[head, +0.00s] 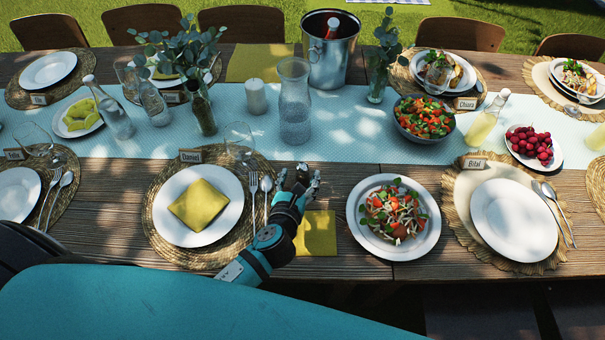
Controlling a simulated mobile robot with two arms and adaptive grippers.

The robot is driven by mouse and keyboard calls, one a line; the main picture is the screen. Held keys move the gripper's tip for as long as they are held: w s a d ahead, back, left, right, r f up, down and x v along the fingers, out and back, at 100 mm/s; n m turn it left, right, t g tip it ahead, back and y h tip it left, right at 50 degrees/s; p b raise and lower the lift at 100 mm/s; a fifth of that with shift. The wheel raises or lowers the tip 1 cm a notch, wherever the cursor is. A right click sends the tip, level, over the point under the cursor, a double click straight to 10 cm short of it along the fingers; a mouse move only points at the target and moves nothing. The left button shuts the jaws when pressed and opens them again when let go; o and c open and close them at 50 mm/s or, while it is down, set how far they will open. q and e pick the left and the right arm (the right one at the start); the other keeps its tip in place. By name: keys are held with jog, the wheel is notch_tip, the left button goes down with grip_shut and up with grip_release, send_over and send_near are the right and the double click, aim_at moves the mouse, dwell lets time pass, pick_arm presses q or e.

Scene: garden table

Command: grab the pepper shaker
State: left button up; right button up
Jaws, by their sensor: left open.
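My left gripper (299,176) reaches in over the near edge of the table, just right of the fork at the Daniel place setting. It is open, with its fingers pointing away toward the table runner. A small pale shape (302,169) shows between the fingertips; it may be the top of the pepper shaker, but it is too small and covered to tell. No other pepper shaker can be made out clearly. My right gripper is not in view.
A folded yellow napkin (316,233) lies beside the gripper. A plate of salad (355,228) is to the right, the Daniel plate (172,230) to the left. A glass carafe (294,105) and a white candle (256,97) stand behind, with a wine glass (239,137) at left.

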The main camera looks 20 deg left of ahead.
aim_at(301, 174)
pick_arm(q)
jog(key=x, duration=0.3)
jog(key=shift+w+f, duration=0.1)
jog(key=shift+w, duration=0.4)
jog(key=c, duration=0.8)
grip_shut()
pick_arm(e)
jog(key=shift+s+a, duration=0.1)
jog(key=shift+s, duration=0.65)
